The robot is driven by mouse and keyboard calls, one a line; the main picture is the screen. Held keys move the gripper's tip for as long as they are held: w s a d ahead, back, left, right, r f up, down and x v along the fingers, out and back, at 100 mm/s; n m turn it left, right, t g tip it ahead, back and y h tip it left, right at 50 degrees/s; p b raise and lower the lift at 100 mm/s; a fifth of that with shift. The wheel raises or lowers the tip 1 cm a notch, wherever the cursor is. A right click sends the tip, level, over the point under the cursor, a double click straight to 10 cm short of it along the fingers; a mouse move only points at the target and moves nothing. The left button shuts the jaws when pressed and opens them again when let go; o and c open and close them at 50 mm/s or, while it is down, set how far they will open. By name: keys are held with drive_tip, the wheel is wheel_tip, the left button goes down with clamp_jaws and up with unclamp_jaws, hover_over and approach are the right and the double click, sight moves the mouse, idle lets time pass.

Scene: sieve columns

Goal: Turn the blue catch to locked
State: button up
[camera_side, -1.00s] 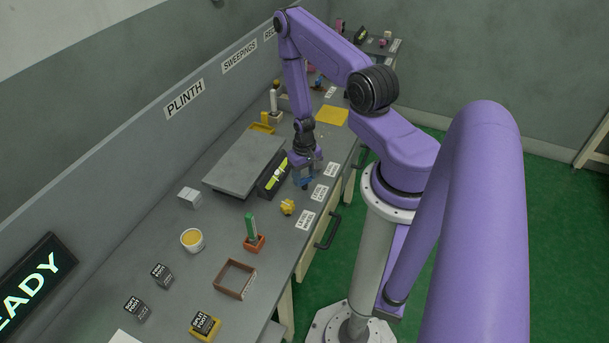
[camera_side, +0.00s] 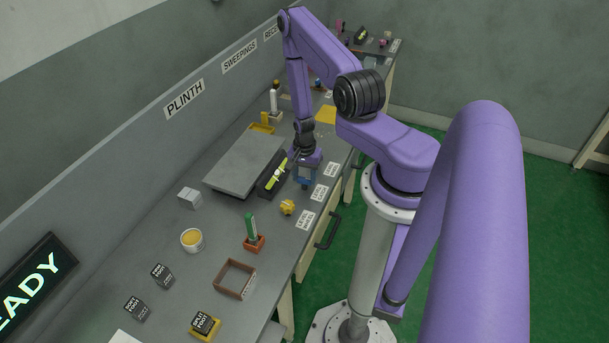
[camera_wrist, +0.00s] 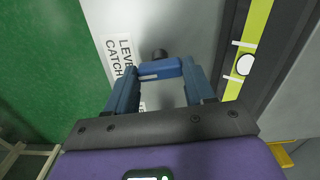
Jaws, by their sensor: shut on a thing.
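The blue catch (camera_wrist: 158,70) is a short blue bar beside a dark round knob or post in the wrist view. My gripper (camera_wrist: 161,74) is shut on it, with one blue-grey finger at each end of the bar. In the side view my gripper (camera_side: 305,177) is low at the bench's front edge, and the catch is mostly hidden by the fingers there. A white label (camera_wrist: 121,58) reading "LEVE… CATCH" lies just left of the catch, partly covered by a finger. I cannot read a locked mark.
A dark level gauge with a yellow-green strip (camera_wrist: 252,40) stands close to the right of the catch in the wrist view. A grey plate (camera_side: 235,168) lies behind it. A yellow knob (camera_side: 287,207) sits nearer the camera. The green floor is beyond the bench edge.

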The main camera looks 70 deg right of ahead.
sight(304, 178)
drive_tip(key=shift+m, duration=0.5)
idle(0.3)
drive_tip(key=o, duration=1)
drive_tip(key=shift+o, duration=0.2)
drive_tip(key=shift+r, duration=0.1)
wheel_tip(304, 178, up, 17)
drive_tip(key=shift+r, duration=0.15)
